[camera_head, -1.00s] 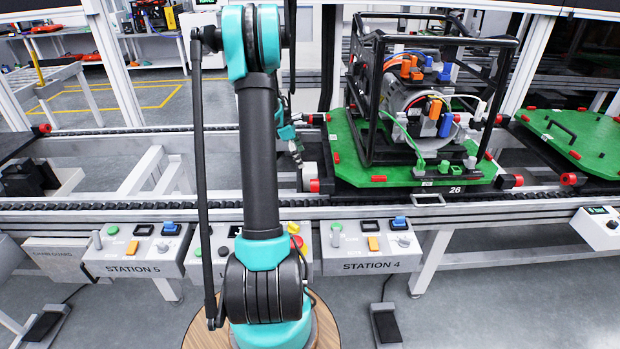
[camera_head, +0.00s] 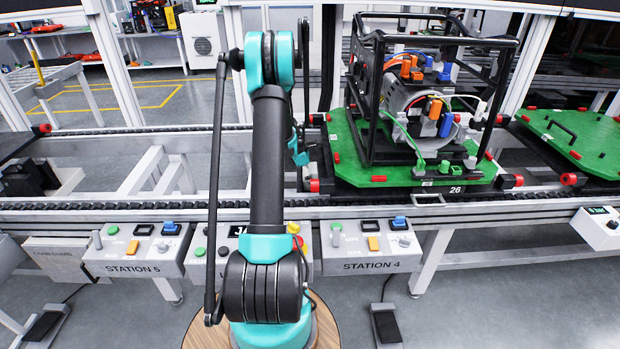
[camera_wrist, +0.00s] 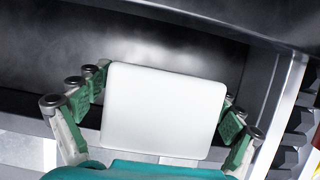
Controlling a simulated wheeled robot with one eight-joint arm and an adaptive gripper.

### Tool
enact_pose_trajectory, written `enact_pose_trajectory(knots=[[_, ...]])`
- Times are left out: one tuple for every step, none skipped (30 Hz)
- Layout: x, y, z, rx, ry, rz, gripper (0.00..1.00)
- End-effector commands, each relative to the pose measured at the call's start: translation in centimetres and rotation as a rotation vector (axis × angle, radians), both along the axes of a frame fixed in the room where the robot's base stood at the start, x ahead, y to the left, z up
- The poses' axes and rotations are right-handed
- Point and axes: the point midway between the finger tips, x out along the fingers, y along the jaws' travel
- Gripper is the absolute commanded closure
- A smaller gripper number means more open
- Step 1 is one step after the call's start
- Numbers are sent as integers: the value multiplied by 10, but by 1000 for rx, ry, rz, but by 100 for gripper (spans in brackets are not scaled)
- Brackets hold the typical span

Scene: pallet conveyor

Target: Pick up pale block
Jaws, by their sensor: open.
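The pale block (camera_wrist: 163,115) is a smooth white rectangle with rounded corners, large in the middle of the wrist view. My gripper (camera_wrist: 165,92) is open, with its green-padded fingers on the left and right sides of the block. A narrow gap shows on the right; on the left the finger overlaps the block's edge closely, and I cannot tell whether it touches. The block's lower edge is partly hidden by the teal part of my gripper. In the head view, my arm hides the block and most of the gripper.
A dark metal surface (camera_wrist: 170,45) lies behind the block in the wrist view. In the head view, a green pallet (camera_head: 375,172) carrying a black-framed machine (camera_head: 420,95) stands right of my arm on the conveyor (camera_head: 120,203). Control boxes, including Station 4 (camera_head: 370,252), line the front.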

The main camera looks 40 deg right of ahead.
Motion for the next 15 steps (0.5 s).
enact_pose_trajectory(knots=[[-1, -1, -2, 0, 0, 0, 7], [-1, -1, -2, 0, 0, 0, 7], [-1, -1, -2, 0, 0, 0, 7], [-1, -1, -2, 0, 0, 0, 7], [-1, 0, -2, 0, 0, 0, 7], [-1, -1, -2, 0, 0, 0, 7], [-1, 0, -2, 0, 0, 0, 9], [-1, 0, -2, 0, 0, 0, 13], [-1, -1, -2, 0, 0, 0, 18], [-1, 0, -2, 0, 0, 0, 22], [-1, 0, -2, 0, 0, 0, 26], [-1, 0, -2, 0, 0, 0, 31], [-1, 0, -2, 0, 0, 0, 34], [-1, 0, -2, 0, 0, 0, 38], [0, -1, -2, 0, 0, 0, 43]])
